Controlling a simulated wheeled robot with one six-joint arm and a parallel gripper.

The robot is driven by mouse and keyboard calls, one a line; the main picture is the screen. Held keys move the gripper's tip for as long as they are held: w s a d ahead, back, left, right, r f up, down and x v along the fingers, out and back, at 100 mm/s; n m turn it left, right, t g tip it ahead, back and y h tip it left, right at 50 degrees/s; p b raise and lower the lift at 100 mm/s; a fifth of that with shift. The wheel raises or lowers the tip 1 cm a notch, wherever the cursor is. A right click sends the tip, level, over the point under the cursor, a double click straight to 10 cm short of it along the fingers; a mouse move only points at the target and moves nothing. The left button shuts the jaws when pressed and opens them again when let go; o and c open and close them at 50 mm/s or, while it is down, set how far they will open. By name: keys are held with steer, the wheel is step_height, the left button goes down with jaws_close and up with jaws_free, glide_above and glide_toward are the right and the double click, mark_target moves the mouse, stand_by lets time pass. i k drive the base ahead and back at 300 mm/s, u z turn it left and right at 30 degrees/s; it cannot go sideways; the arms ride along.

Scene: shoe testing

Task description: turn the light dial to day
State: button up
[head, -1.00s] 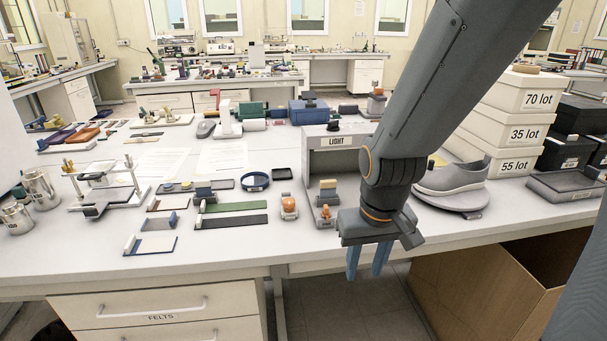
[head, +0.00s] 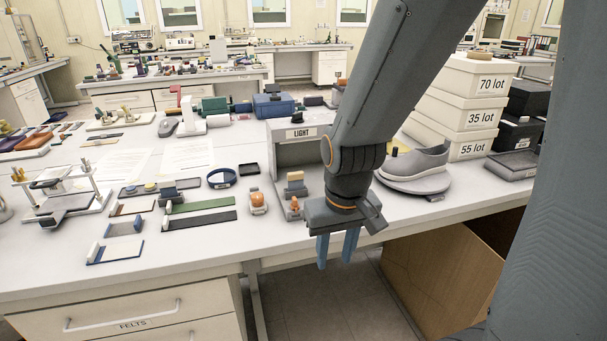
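The light box (head: 300,152) is a grey, open-fronted booth with a "LIGHT" label (head: 301,133) on its upper front. A small black knob (head: 297,118), apparently the light dial, stands on its top; its setting is too small to read. My gripper (head: 335,262) points down in front of the table's front edge, lower in the picture than the box and to its right. Its two blue-grey fingers are apart with nothing between them. My arm hides the right side of the box.
A grey shoe on a round stand (head: 413,170) is right of my arm, before stacked white lot boxes (head: 470,105). Small orange-topped pieces (head: 258,202) and felt strips (head: 200,220) lie left of my gripper.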

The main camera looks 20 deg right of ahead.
mark_target(297, 118)
steer(key=z, duration=0.8)
steer(key=i, duration=0.4)
steer(key=u, duration=0.25)
